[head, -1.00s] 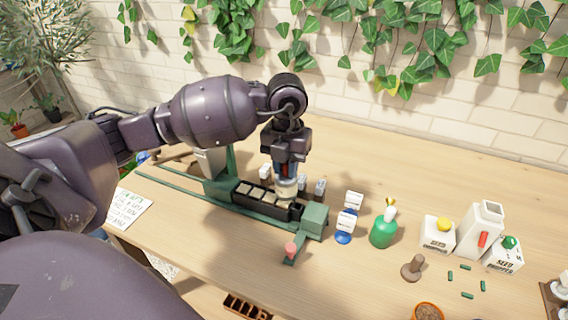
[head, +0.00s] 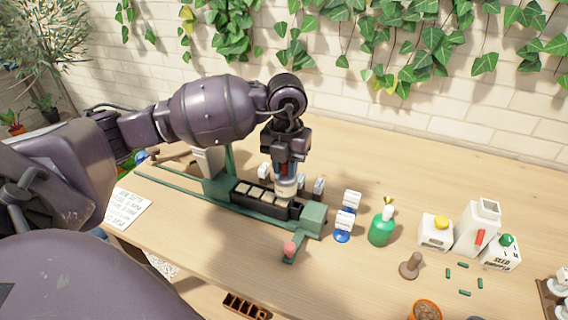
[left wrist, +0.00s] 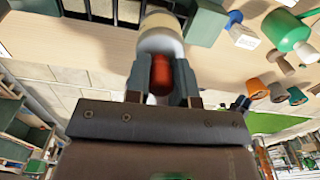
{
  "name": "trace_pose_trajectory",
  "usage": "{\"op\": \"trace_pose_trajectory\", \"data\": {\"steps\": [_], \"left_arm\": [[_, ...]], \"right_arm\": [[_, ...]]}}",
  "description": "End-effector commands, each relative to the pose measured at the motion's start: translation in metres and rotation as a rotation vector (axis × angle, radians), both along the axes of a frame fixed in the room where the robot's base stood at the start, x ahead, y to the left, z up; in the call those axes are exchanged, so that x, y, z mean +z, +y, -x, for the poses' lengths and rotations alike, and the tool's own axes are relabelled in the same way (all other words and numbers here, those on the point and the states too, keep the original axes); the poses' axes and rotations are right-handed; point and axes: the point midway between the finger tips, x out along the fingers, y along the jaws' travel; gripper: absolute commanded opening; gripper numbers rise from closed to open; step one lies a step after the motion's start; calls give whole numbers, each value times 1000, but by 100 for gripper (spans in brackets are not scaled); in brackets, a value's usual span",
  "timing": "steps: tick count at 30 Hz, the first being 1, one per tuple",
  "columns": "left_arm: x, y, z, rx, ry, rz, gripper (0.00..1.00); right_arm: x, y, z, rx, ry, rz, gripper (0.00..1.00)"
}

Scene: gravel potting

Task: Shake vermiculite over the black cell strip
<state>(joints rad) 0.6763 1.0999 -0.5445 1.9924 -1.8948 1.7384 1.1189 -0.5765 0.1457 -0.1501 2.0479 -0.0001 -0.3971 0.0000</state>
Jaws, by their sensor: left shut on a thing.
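The black cell strip (head: 250,200) lies in a green frame (head: 312,218) on the table. Several of its cells show a pale beige fill; the cells at its right end look dark. My left gripper (head: 286,170) is shut on a shaker (head: 287,188) with a pale body, held over the right part of the strip. In the left wrist view the fingers (left wrist: 161,85) close around a red-brown part, with the shaker's cream end (left wrist: 162,30) beyond it. The cells below the shaker are partly hidden. My right gripper is not in view.
White tags on a blue base (head: 342,237), a green spray bottle (head: 381,228) and white containers (head: 477,228) stand to the right. A pink-topped knob (head: 290,249) juts out in front. A written card (head: 125,208) lies at left.

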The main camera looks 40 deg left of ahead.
Motion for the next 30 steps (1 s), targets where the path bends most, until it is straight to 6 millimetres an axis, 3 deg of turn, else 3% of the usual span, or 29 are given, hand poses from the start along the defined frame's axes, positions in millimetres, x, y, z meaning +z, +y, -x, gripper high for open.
{"op": "trace_pose_trajectory", "data": {"steps": [7,18,30], "left_arm": [[1,19,4,2,-2,-2,6],[1,-5,-1,-1,-2,1,6],[7,-5,-1,0,-4,0,6]], "right_arm": [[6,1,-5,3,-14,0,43],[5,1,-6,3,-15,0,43],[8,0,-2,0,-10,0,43]]}}
